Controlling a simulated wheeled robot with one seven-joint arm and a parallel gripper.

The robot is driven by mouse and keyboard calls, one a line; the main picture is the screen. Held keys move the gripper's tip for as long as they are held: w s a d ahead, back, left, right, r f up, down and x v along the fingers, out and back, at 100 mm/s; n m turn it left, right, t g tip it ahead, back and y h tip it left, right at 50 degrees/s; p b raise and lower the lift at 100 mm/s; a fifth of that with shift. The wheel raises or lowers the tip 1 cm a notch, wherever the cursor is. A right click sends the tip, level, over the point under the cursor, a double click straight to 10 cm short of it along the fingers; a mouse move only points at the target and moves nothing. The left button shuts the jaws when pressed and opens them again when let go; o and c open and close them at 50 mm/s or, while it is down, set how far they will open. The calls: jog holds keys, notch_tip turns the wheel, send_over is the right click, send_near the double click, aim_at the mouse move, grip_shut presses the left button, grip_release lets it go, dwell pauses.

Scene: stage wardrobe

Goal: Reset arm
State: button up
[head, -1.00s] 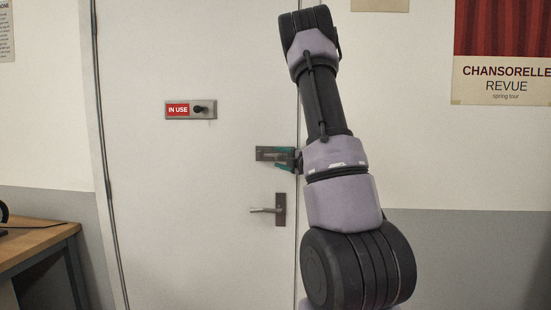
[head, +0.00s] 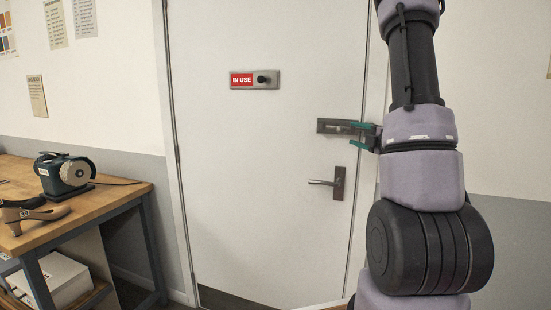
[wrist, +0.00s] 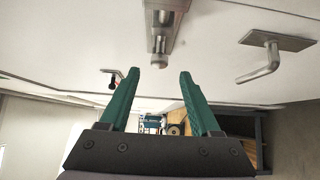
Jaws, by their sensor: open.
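My gripper (head: 355,134) has green fingers and is at the right side of the white door (head: 260,210), close to a grey metal slide bolt (head: 330,126). In the wrist view my gripper (wrist: 160,74) is open, with nothing held between its fingers. The bolt (wrist: 166,18) points towards the gap between the fingertips, and its rounded end lies near them. I cannot tell whether a finger touches it. My arm stands bent at the right of the head view, and its top is cut off.
A lever handle (head: 325,183) sits just below the bolt. A red "IN USE" sign plate (head: 242,79) with a black knob is higher on the door. A wooden workbench (head: 120,180) with a dark green machine (head: 62,172) and a shoe form (head: 35,215) stands at left.

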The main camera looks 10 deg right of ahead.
jog(key=s+a+r+n+g+y, duration=0.3)
jog(key=a+n+y, duration=0.1)
jog(key=a+n, duration=0.5)
jog(key=s+a+r+n+g+y, duration=0.35)
jog(key=a+n, duration=0.35)
jog(key=a, duration=0.3)
jog(key=s+a+n+g, duration=0.6)
jog(key=s+a+n, duration=0.2)
jog(key=s+n, duration=0.45)
jog(key=s+d+r+n+t+h, duration=0.1)
jog(key=s+n+h, duration=0.2)
jog(key=n, duration=0.6)
jog(key=s+d+r+n+t+h, duration=0.1)
jog(key=s+d+n+h, duration=0.1)
jog(key=n+h, duration=0.4)
jog(key=s+n, duration=0.1)
jog(key=n, duration=0.3)
jog(key=shift+s+d+r, duration=0.15)
jog(key=shift+s+d, duration=0.15)
jog(key=shift+s, duration=0.05)
